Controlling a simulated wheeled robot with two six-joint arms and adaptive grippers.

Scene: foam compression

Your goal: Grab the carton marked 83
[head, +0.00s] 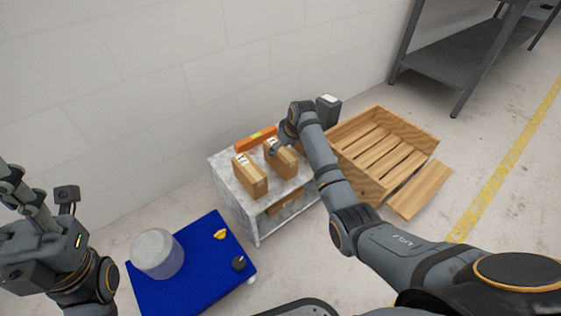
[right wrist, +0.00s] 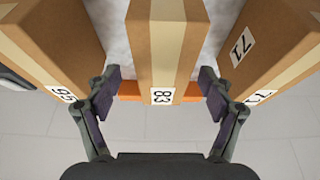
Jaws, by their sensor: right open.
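The carton marked 83 (right wrist: 163,50) is a narrow brown box with pale tape, in the middle of the right wrist view. Its label (right wrist: 162,96) faces my camera. My right gripper (right wrist: 162,80) is open, with one finger on each side of this carton and a visible gap at each. In the head view it appears to be the carton (head: 283,162) beside my right gripper (head: 273,148), on the grey-white shelf unit (head: 226,180); its number is not readable there. My left gripper (head: 16,190) is at the left edge, away from the shelf; its jaws are unclear.
In the right wrist view, a carton (right wrist: 55,40) stands close on the left and one marked 71 (right wrist: 262,45) on the right. An orange item (head: 262,136) lies at the shelf's back. A wooden crate (head: 432,142) and a blue platform (head: 195,290) with a pale cylinder (head: 157,254) are nearby.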

